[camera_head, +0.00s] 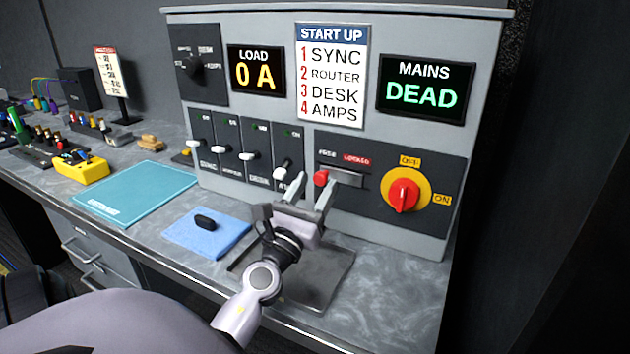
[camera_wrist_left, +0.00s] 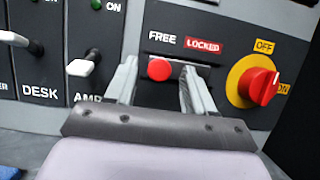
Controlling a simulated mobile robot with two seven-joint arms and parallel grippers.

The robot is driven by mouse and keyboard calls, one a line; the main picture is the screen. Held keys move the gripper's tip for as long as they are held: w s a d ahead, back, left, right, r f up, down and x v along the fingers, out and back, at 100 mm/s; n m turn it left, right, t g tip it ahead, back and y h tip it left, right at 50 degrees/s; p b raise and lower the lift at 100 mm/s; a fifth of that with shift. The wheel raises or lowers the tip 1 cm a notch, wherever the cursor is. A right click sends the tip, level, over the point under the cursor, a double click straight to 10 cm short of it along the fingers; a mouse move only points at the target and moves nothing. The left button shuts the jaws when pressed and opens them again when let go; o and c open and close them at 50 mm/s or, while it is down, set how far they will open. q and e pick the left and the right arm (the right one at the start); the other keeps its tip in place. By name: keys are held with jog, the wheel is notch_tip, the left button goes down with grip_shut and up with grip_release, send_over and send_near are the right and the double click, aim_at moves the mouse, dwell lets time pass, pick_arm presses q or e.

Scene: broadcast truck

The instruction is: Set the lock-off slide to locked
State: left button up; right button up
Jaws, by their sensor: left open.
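The lock-off slide has a red knob (camera_head: 321,178) in a slot (camera_head: 345,176) on the grey panel, under the labels FREE and LOCKED (camera_head: 357,161). The knob sits at the left, FREE end. In the left wrist view the knob (camera_wrist_left: 160,69) shows between my finger tips, nearer the left finger. My left gripper (camera_head: 308,190) is open in front of the slide, with its fingers pointing at the panel. I cannot tell whether a finger touches the knob. My right gripper is not in view.
Several white-handled breakers (camera_head: 248,155) are to the left. The MAINS display (camera_head: 421,88) reads DEAD. A blue cloth with a black object (camera_head: 205,221) lies on the counter.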

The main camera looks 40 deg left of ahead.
aim_at(350, 174)
pick_arm(q)
jog(key=shift+w+a+r, duration=0.1)
jog(key=shift+w+a, duration=0.05)
jog(key=shift+w, duration=0.15)
grip_shut()
jog(key=shift+w+d+p, duration=0.1)
jog(key=shift+w+d, duration=0.15)
jog(key=shift+d, duration=0.55)
jog(key=shift+w+d+p, duration=0.1)
jog(key=shift+w+d, duration=0.15)
jog(key=shift+d, duration=0.55)
jog(key=shift+w+d+p, duration=0.1)
jog(key=shift+w+d, duration=0.15)
jog(key=shift+d, duration=0.55)
grip_release()
